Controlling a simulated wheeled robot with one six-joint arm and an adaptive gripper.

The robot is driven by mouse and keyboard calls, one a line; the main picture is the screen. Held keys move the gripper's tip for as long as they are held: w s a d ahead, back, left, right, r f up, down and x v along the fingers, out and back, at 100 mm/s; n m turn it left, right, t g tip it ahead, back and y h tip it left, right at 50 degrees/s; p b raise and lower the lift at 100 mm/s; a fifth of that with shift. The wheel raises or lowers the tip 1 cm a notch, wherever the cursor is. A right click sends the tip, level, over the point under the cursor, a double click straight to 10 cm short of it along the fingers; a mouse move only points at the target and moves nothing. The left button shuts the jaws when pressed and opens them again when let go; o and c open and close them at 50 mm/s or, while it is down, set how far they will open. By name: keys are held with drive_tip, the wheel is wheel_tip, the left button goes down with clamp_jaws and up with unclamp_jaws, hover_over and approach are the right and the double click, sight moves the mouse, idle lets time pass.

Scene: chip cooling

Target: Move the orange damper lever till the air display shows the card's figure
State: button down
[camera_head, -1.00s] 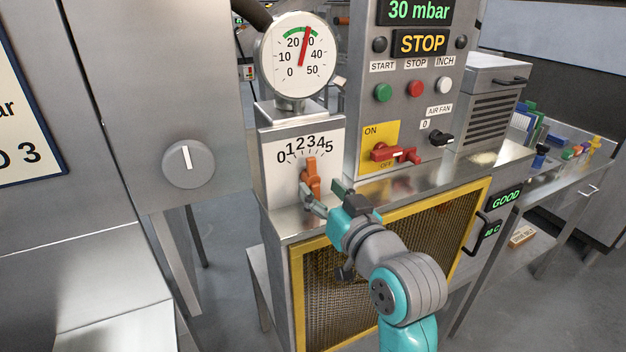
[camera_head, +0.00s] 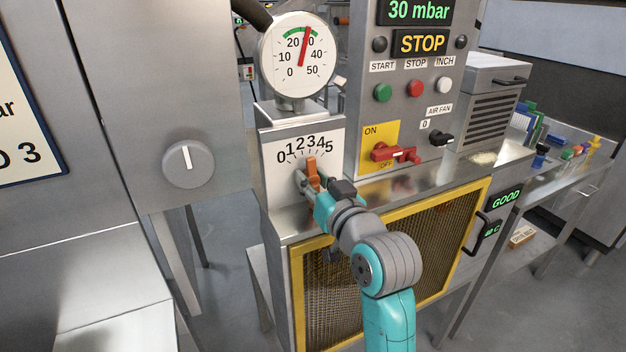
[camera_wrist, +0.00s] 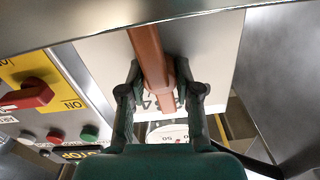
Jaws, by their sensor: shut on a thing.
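The orange damper lever (camera_head: 311,168) stands on the white scale plate (camera_head: 278,182) marked 0 to 5 and points up near the 3. My gripper (camera_head: 312,186) is shut on the lever, with one finger on each side. In the wrist view the lever (camera_wrist: 150,55) runs between the fingers (camera_wrist: 159,88). The air display (camera_head: 418,11) reads 30 mbar in green. The round gauge (camera_head: 298,55) has its red needle near 30, within the green band. The card (camera_head: 25,130) is cut off at the left edge; only "ar" and "O 3" show.
A yellow-framed mesh panel (camera_head: 390,265) lies below the lever's ledge. To the right are a red ON/OFF switch (camera_head: 393,153), START, STOP and INCH buttons, and a yellow STOP display (camera_head: 421,43). A grey knob (camera_head: 188,164) is on the left cabinet. A GOOD sign (camera_head: 506,199) shows at right.

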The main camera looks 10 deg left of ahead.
drive_tip(key=shift+n, duration=0.5)
drive_tip(key=c, duration=0.8)
unclamp_jaws()
drive_tip(key=v, duration=1.2)
